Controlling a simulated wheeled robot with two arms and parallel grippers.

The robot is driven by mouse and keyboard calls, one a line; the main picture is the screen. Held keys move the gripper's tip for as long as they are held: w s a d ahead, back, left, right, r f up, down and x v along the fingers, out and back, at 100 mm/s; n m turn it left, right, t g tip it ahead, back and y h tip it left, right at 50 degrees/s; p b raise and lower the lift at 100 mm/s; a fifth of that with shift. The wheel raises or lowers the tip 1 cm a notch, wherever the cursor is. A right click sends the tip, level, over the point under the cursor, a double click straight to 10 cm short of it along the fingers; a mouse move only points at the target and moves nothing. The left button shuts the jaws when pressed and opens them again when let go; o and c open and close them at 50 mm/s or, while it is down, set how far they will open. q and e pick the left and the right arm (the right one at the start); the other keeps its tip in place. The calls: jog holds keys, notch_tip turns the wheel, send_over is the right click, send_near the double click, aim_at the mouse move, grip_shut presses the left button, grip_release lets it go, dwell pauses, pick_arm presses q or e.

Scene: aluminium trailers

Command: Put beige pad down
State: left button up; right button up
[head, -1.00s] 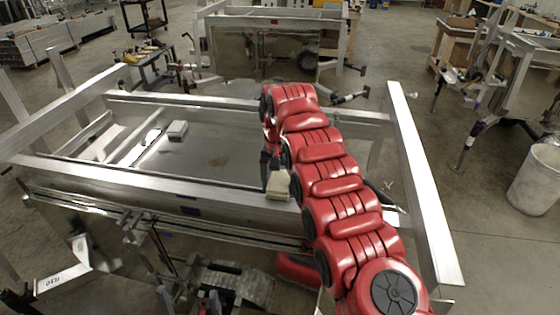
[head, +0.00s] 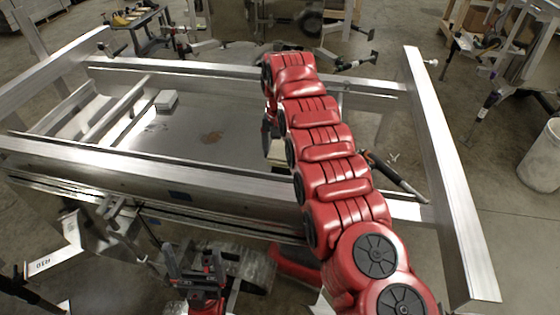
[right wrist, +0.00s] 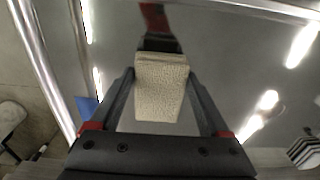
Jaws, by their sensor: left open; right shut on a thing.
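The beige pad (head: 279,160) is mostly hidden behind my red right arm in the head view, over the near right part of the trailer's shiny floor. In the right wrist view the pad (right wrist: 160,88) sits between the two fingers of my right gripper (right wrist: 160,82), which is shut on it. The shiny floor (right wrist: 225,60) lies beyond the pad and mirrors the gripper; I cannot tell if the pad touches it. My left gripper (head: 193,265) is open and empty, low in front of the trailer's near rail.
A pale block (head: 166,99) lies on the trailer floor to the left. The near rail (head: 120,165), far rail (head: 220,70) and right beam (head: 445,165) bound the frame. A grey bin (head: 541,160) stands at the right.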

aim_at(280, 153)
notch_tip(280, 153, down, 3)
jog(key=shift+s+r+p, duration=0.15)
jog(key=shift+p, duration=0.65)
jog(key=shift+f, duration=0.3)
jog(key=shift+f, duration=0.1)
jog(key=o, duration=1)
